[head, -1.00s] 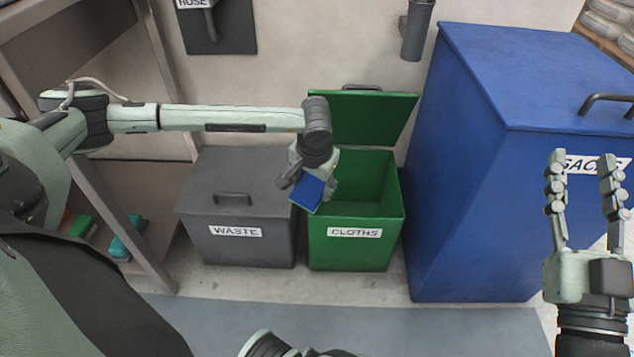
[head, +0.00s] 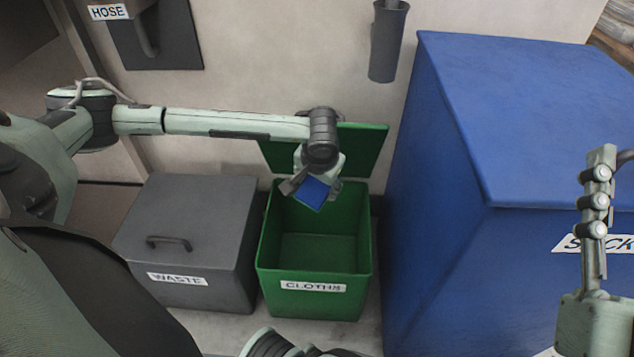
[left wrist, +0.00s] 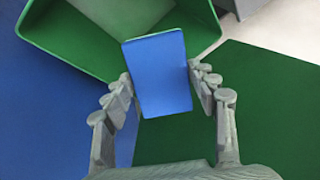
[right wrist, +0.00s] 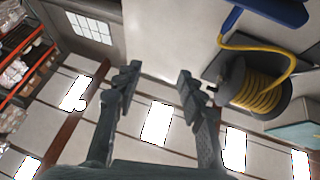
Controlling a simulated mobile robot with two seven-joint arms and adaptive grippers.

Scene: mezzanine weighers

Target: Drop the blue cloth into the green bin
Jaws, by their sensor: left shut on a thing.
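The blue cloth (head: 312,192) is a small folded block held in my left gripper (head: 310,188). In the left wrist view the cloth (left wrist: 160,75) sits between the two fingers of the left gripper (left wrist: 160,90), which are shut on it. The green bin (head: 314,299), labelled CLOTHS, stands on the floor with its lid (head: 365,150) raised at the back. The cloth is above the back part of the bin's opening in the head view. My right gripper (right wrist: 157,75) is open and empty, its fingers apart; it also shows at the right of the head view (head: 600,215).
A grey WASTE bin (head: 190,225) with a closed lid stands left of the green bin. A large blue SACKS bin (head: 450,230) stands close on the right. A HOSE panel (head: 160,40) and a dark grey holder (head: 388,42) hang on the wall behind.

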